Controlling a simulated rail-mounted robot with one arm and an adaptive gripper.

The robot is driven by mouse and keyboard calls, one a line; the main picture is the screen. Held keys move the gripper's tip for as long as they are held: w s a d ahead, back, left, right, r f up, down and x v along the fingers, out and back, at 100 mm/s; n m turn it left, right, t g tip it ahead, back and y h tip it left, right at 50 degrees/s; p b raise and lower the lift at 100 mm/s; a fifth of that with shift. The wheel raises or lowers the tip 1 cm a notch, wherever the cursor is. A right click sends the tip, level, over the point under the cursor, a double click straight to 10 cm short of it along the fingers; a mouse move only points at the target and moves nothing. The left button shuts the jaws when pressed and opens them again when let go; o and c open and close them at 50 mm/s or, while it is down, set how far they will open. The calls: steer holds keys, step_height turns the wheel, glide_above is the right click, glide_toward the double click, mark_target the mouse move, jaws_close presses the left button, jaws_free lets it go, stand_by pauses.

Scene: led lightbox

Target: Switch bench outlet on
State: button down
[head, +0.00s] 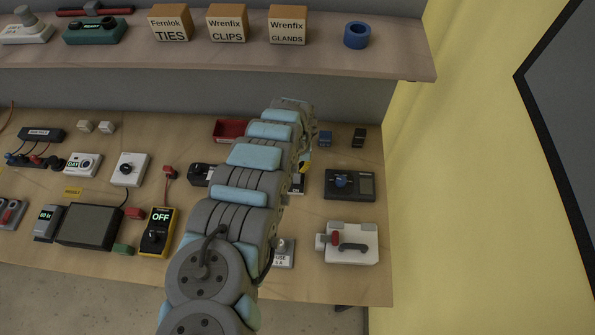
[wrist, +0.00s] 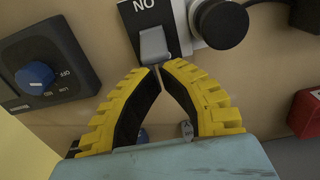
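The bench outlet's dark switch plate (wrist: 137,20) carries a white ON label, upside down in the wrist view, and a grey lever (wrist: 153,44). A white socket part with a round black plug (wrist: 222,23) is beside it. In the head view the outlet's ON label (head: 296,189) shows partly behind my arm. My gripper (wrist: 158,68) has its yellow, black-padded fingers brought together at the tips, with nothing between them. The tips are just below the lever in the wrist view; I cannot tell whether they touch it. In the head view my gripper (head: 305,163) is mostly hidden.
A dark box with a blue knob (head: 345,181) stands right of the outlet. A red bin (head: 229,130) is behind my arm's left side. A shelf (head: 390,50) overhangs the back.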

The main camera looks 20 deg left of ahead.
mark_target(297, 181)
steer(key=shift+s+d+r+p, duration=0.1)
steer(key=shift+s+d+p, duration=0.1)
steer(key=shift+s+p, duration=0.5)
steer(key=shift+s+d+p, duration=0.1)
steer(key=shift+s+p, duration=0.1)
steer(key=shift+p, duration=0.45)
steer(key=shift+s+d+p, duration=0.2)
steer(key=shift+s+p, duration=0.45)
steer(key=shift+f, duration=0.2)
steer(key=shift+w+a+b, duration=0.2)
steer(key=shift+w+b, duration=0.45)
steer(key=shift+w, duration=0.05)
steer(key=shift+s+r+p, duration=0.2)
steer(key=shift+r+p, duration=0.5)
steer(key=shift+r, duration=0.1)
steer(key=shift+w+r+p, duration=0.1)
steer(key=shift+r+p, duration=1.95)
steer(key=shift+r, duration=0.8)
